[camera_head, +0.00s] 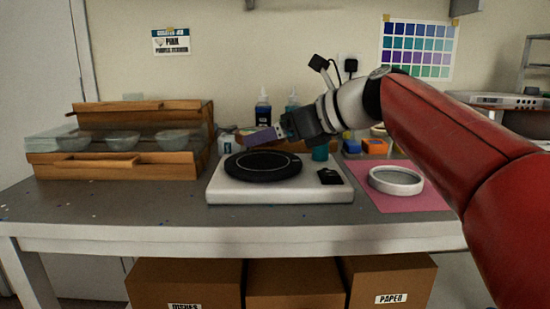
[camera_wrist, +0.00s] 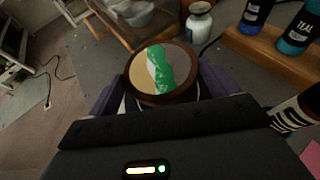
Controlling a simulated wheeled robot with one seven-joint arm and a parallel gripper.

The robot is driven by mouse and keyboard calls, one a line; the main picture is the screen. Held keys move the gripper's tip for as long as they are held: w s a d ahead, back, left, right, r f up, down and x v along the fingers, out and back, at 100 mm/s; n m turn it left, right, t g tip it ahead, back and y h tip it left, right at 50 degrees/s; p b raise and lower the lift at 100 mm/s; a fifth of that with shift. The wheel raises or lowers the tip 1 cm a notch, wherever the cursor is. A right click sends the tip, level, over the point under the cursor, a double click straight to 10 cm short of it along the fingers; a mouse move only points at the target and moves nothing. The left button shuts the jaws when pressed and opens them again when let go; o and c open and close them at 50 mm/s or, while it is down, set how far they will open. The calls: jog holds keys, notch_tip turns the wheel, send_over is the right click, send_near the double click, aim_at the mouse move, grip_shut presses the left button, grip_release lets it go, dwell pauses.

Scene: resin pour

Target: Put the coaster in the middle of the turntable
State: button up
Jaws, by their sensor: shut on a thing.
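The coaster (camera_wrist: 142,82) is a round disc with a dark brown rim, a tan and grey face and a green band across it. It shows in the wrist view between the two purple fingers of my gripper, which is shut on it. The turntable is a round black plate (camera_head: 262,168) on a white base (camera_head: 285,192). The plate is bare, and the gripper is apart from it.
A wooden box (camera_head: 120,175) with clear bowls stands at left. A white round ring-shaped dish (camera_head: 396,181) lies on a pink mat (camera_head: 430,200) at right. Dark bottles (camera_head: 263,111) stand behind the turntable. An orange block (camera_head: 375,146) stands at the back right. The front table strip is clear.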

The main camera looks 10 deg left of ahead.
aim_at(275, 163)
jog(key=shift+f+b, duration=1.95)
jog(key=shift+b, duration=0.3)
jog(key=shift+r, duration=0.15)
jog(key=o, duration=0.9)
jog(key=shift+f, duration=0.2)
jog(key=shift+r, duration=0.3)
jog(key=p+v, duration=0.1)
jog(key=v, duration=1.1)
jog(key=shift+f+p, duration=0.1)
jog(key=shift+p, duration=0.25)
